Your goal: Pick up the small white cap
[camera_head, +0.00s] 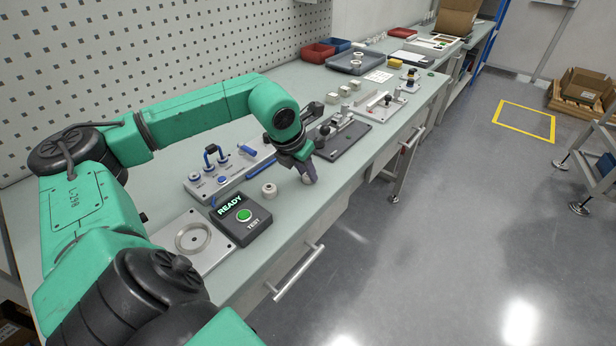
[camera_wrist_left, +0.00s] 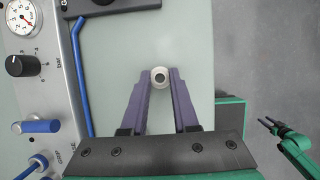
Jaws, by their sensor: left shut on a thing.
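A small white cap (camera_wrist_left: 160,76), round with a dark hole in its middle, sits between the fingertips of my left gripper (camera_wrist_left: 159,82) in the left wrist view. The two purple-grey fingers are shut on it from both sides. In the head view my left gripper (camera_head: 308,180) points down close over the bench's front part; its fingers mostly hide the cap there. A second small whitish round part (camera_head: 269,189) stands on the bench to the left of the gripper.
A black READY/TEST button box (camera_head: 244,218) and a plate with a ring (camera_head: 193,240) lie left on the bench. A panel with blue handles (camera_head: 225,170) stands behind. A dark fixture (camera_head: 342,140) lies right of the gripper. The bench's front edge is near.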

